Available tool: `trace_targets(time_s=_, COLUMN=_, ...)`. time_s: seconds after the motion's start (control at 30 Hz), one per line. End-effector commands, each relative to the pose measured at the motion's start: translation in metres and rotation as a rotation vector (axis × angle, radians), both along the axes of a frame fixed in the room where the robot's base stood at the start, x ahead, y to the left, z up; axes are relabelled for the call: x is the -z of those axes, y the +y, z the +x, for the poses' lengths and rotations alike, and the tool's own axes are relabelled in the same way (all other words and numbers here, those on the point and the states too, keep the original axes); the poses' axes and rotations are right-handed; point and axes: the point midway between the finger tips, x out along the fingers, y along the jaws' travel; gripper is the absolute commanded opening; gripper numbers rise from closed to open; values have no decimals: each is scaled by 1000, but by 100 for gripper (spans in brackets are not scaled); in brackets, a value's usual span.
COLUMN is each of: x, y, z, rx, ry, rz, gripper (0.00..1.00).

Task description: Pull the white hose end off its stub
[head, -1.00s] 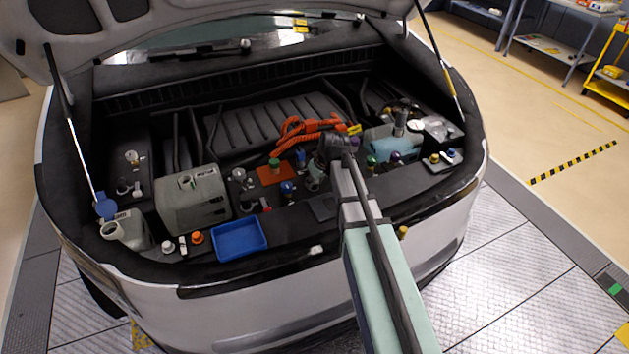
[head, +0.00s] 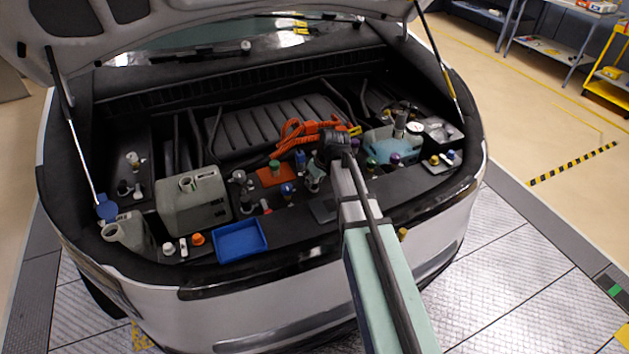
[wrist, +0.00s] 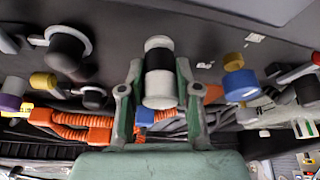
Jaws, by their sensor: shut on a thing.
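The white hose end (wrist: 160,90), a white cylinder with a black band, is in the middle of the wrist view. My gripper (wrist: 159,92) has one greenish finger on each side of it and is shut on it. Whether it still sits on its stub cannot be told. In the head view my gripper (head: 314,180) is low in the engine bay, left of my wrist, and the hose end is too small to make out there.
Orange hoses (head: 305,130) run behind my gripper, and several coloured caps stand close around it. A grey tank (head: 192,203) and a blue tray (head: 240,241) are to the left. A bluish tank (head: 383,150) is to the right. The raised hood (head: 220,25) is overhead.

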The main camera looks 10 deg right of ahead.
Motion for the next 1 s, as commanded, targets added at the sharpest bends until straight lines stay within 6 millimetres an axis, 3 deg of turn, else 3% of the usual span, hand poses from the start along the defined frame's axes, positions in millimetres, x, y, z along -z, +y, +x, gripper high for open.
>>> trace_targets(time_s=1.0, x=-45, y=0, z=0, rx=0, ry=0, rz=0, gripper=10)
